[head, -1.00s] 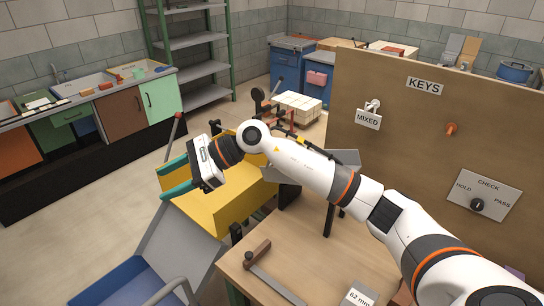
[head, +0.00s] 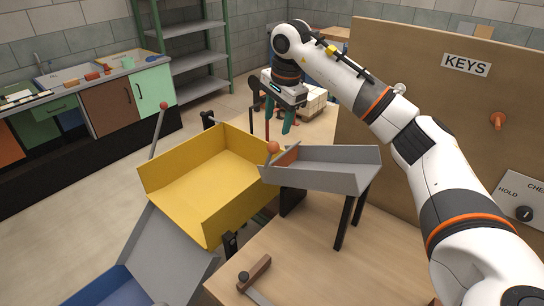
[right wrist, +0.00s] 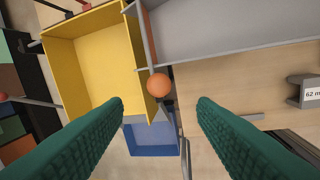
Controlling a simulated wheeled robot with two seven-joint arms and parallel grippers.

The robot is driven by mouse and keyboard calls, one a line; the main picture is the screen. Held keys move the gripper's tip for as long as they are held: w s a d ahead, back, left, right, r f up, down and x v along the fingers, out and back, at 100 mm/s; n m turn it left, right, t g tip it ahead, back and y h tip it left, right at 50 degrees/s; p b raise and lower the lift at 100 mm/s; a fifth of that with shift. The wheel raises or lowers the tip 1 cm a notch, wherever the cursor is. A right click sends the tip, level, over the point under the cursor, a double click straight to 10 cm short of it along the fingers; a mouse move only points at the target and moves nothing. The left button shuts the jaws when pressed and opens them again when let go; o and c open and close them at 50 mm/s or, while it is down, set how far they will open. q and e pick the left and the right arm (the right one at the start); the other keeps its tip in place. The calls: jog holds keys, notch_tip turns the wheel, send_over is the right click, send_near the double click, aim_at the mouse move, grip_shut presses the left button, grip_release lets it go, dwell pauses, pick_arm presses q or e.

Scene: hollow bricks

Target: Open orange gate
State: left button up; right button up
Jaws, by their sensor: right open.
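The orange gate (head: 288,157) is a small orange panel at the left end of a grey chute (head: 330,178). An orange ball knob (head: 273,147) stands at its top. In the right wrist view the knob (right wrist: 159,85) lies ahead, centred between my fingers, and part of the gate panel (right wrist: 147,22) shows above it. The gate stands across the chute's end, beside the yellow tray (head: 205,185). My right gripper (head: 279,128) is open and empty, its green fingers pointing down above the knob, apart from it. My left gripper is out of view.
A grey sloped piece (head: 175,255) and a blue tray (head: 105,290) sit below the yellow tray. A red-knobbed lever (head: 158,130) stands at its left. A KEYS board (head: 440,125) stands at the right. A wooden-handled tool (head: 255,273) lies on the worktable.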

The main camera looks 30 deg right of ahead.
aim_at(273, 153)
jog(key=f, duration=0.2)
jog(key=shift+w+d+f+p, duration=0.15)
jog(key=shift+w+f+p, duration=0.15)
jog(key=shift+w+p, duration=0.1)
jog(key=f+p, duration=0.1)
jog(key=f, duration=0.2)
jog(key=w+f+p, duration=0.1)
jog(key=f, duration=0.1)
jog(key=f+p, duration=0.1)
jog(key=f, duration=0.2)
jog(key=shift+w+a+f, duration=0.2)
jog(key=shift+w+f, duration=0.1)
jog(key=shift+w+f+p, duration=0.15)
jog(key=shift+f+p, duration=0.15)
jog(key=shift+f, duration=0.4)
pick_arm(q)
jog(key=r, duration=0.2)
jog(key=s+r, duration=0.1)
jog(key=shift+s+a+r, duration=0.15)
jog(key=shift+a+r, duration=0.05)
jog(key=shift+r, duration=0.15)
pick_arm(e)
grip_shut()
